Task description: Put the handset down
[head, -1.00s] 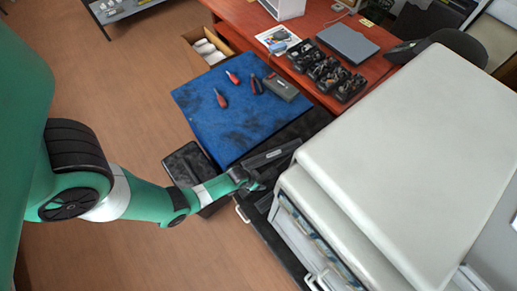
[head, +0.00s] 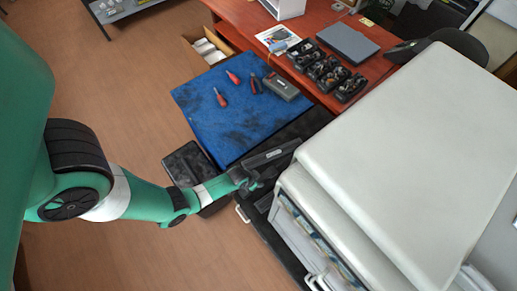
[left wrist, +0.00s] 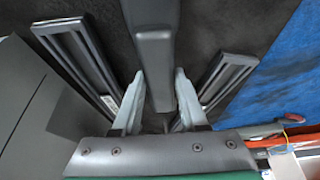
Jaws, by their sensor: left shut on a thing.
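My left gripper (head: 252,184) is low beside the black surface in front of the pale machine. In the left wrist view its two pale fingers (left wrist: 160,102) are shut on a dark grey bar (left wrist: 154,60), which I take to be the handset. The bar runs away between the fingers, and its full shape is hidden. Long dark grey pieces lie on either side of it, one left (left wrist: 78,55) and one right (left wrist: 226,82). A long dark piece with a pale label (head: 272,155) lies just beyond the gripper in the head view. My right gripper is not in view.
A blue mat (head: 235,125) holds screwdrivers, pliers and a grey box (head: 282,88). The large pale machine (head: 410,150) stands close on the right. A black box (head: 184,165) stands left of the mat. A red desk (head: 250,22) is behind. Open floor lies left.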

